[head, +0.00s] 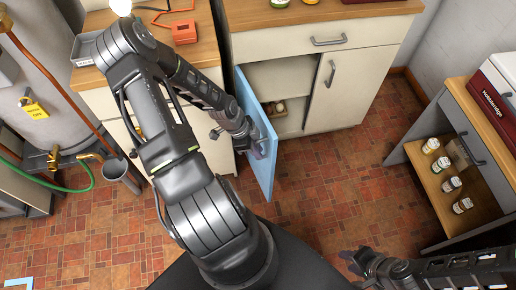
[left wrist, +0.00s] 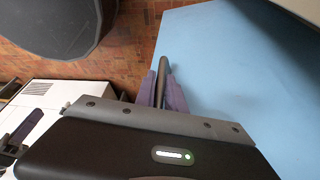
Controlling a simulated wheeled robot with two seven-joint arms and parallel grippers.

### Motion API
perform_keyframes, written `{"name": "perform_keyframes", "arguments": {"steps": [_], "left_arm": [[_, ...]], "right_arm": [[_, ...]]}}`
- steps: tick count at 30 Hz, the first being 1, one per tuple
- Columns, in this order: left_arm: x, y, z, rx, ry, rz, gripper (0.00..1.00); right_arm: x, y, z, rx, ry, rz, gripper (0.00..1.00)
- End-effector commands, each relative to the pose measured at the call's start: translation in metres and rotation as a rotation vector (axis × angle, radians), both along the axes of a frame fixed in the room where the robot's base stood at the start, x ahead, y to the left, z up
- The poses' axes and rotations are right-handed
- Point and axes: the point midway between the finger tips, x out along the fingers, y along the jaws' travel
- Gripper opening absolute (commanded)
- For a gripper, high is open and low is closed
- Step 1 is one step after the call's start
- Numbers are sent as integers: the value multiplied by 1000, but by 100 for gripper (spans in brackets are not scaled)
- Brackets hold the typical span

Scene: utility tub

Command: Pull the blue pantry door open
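The blue pantry door (head: 258,130) is swung out from the cream cabinet, standing well away from its frame. Its flat blue face (left wrist: 225,65) fills the right of the left wrist view. A dark bar handle (left wrist: 162,72) stands off that face. My left gripper (head: 258,149) is at the door's outer side; in the left wrist view its purple fingers (left wrist: 163,92) are closed on either side of the handle. My right gripper (head: 352,260) is low at the right, away from the door, and its finger opening is unclear.
The open cabinet compartment (head: 275,82) shows a shelf with small items. A closed cream door (head: 345,92) is beside it. A grey side unit (head: 435,112) with several jars stands at the right. Tiled floor (head: 330,185) is clear between the door and that unit.

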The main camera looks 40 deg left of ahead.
Motion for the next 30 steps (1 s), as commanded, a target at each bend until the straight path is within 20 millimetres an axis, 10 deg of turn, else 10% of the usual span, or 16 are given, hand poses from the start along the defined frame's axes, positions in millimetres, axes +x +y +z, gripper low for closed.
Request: {"name": "perform_keyframes", "arguments": {"steps": [17, 30], "left_arm": [[-1, 2, 5, 1, -1, 2, 33], [-16, 21, 64, 1, -2, 3, 33]], "right_arm": [[0, 0, 1, 0, 0, 0, 36], [0, 0, 16, 0, 1, 0, 36]]}}
